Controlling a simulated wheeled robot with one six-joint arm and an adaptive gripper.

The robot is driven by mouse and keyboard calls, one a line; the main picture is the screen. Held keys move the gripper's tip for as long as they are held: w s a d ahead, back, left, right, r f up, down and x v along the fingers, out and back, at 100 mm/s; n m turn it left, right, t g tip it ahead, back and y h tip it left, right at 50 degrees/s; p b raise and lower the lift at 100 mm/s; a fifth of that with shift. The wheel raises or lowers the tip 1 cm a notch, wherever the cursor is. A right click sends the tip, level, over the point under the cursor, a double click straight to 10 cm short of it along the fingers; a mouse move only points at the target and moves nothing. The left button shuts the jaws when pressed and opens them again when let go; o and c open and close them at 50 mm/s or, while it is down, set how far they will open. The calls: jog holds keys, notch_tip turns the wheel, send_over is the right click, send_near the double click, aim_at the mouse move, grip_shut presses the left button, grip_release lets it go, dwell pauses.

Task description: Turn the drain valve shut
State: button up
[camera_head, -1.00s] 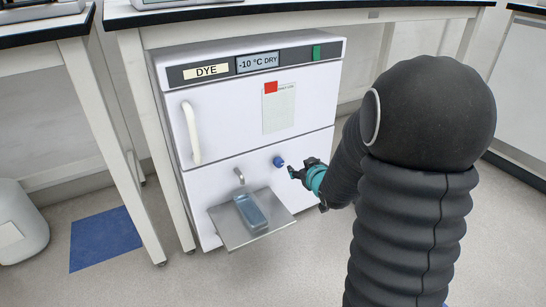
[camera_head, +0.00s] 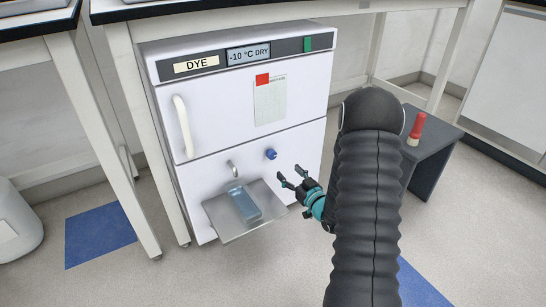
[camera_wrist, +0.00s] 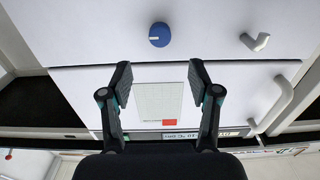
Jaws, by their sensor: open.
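The drain valve is a round blue knob (camera_head: 271,154) on the lower front panel of a white cabinet (camera_head: 300,165) labelled DYE. It also shows in the wrist view as a blue knob (camera_wrist: 159,35) with a small pale mark on it, beyond and between my fingertips. My gripper (camera_head: 289,177) is open and empty, a little below and to the right of the knob, apart from it. In the wrist view my gripper (camera_wrist: 157,66) shows both fingers spread wide with nothing between them. A metal spout (camera_head: 233,168) sticks out left of the knob.
A metal shelf (camera_head: 225,230) juts out below the spout and carries a bluish clear container (camera_head: 244,204). A white door handle (camera_head: 183,127) stands out at upper left. A dark stool (camera_head: 440,150) with a red-topped object (camera_head: 416,130) stands at right.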

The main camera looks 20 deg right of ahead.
aim_at(273, 157)
jog(key=x, duration=1.1)
jog(key=shift+w, duration=0.2)
jog(key=c, duration=1.2)
